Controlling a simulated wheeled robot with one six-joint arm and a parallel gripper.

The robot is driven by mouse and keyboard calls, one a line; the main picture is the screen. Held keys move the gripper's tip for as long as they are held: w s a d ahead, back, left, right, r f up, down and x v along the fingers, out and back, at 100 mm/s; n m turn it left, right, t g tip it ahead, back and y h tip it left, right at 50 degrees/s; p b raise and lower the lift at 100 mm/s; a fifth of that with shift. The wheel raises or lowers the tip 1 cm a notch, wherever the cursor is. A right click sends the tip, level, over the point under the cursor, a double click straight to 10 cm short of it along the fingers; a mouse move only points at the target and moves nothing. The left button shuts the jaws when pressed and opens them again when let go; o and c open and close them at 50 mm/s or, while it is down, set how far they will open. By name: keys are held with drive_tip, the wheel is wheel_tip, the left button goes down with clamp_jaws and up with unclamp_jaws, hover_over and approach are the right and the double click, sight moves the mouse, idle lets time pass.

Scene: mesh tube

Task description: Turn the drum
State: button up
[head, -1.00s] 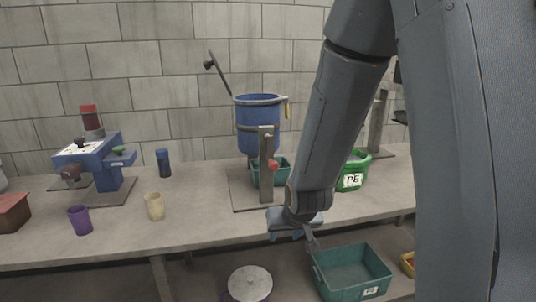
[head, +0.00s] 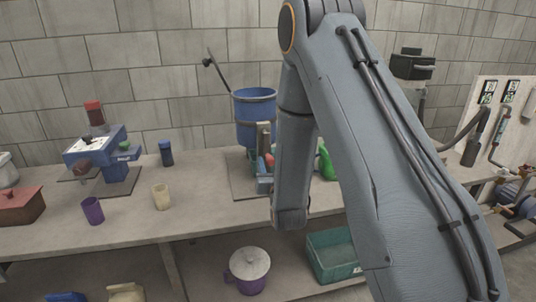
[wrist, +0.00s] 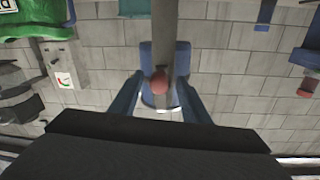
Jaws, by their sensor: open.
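In the wrist view, which is upside down, the drum (wrist: 147,60) is behind a grey upright post (wrist: 166,25). A red knob (wrist: 160,83) is on the post and also shows in the head view (head: 270,160). My gripper (wrist: 160,98) is open, its two blue fingers to either side of the knob in the picture. Whether they touch it, I cannot tell. In the head view my arm hides most of the gripper.
A blue machine (head: 112,165), a dark blue cup (head: 166,153), a cream cup (head: 160,196) and a purple cup (head: 92,210) stand to the left. A teal crate (head: 333,258) is below the bench.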

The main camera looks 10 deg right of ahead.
sight(268, 153)
drive_tip(key=shift+w+d+p, duration=0.2)
drive_tip(key=shift+w+p, duration=0.7)
drive_tip(key=shift+w, duration=2.05)
clamp_jaws()
